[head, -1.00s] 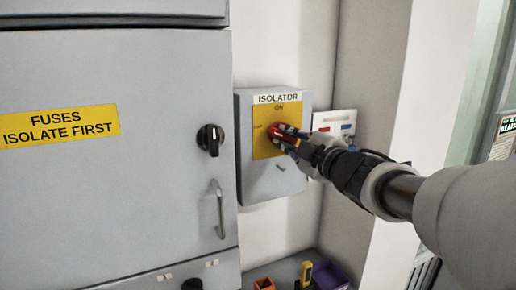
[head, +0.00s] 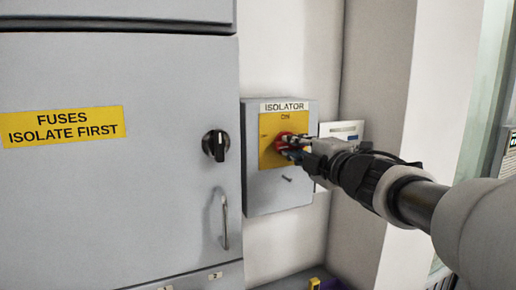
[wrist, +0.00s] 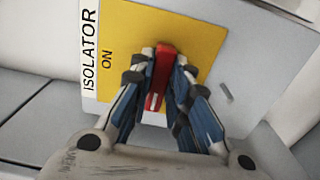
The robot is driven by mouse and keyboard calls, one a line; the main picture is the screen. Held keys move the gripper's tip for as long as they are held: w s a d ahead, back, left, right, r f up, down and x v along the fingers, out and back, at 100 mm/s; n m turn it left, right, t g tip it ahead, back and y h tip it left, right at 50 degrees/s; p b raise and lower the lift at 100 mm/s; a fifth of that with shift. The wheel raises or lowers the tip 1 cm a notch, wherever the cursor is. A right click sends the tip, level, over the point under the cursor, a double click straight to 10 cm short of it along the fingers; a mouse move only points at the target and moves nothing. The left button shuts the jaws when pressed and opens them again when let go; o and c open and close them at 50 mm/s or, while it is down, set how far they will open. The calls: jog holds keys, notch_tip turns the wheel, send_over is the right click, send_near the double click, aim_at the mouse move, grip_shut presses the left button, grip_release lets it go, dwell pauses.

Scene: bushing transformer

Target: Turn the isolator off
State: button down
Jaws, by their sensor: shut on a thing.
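The isolator box (head: 262,200) is a grey wall box with a yellow plate (head: 266,154) marked ON at the top, under a white ISOLATOR label. Its red knob (head: 284,140) sits on the yellow plate. My gripper (head: 287,147) is at the knob, coming from the right. In the wrist view the red handle (wrist: 162,68) stands between the two blue-padded fingers of my gripper (wrist: 163,78), which are shut on it. The fingers hide part of the knob in the head view. In the wrist view the picture is turned, with the ISOLATOR label (wrist: 89,50) running up the left side.
A large grey cabinet (head: 110,220) with a FUSES ISOLATE FIRST label (head: 63,126), a black rotary knob (head: 215,145) and a bar handle (head: 224,220) stands to the left. A white panel (head: 345,132) is on the wall behind my wrist.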

jog(key=c, duration=1.5)
grip_release()
jog(key=shift+s, duration=0.1)
jog(key=v, duration=0.7)
jog(key=shift+s+d, duration=0.1)
jog(key=shift+s, duration=0.05)
jog(key=shift+r, duration=0.1)
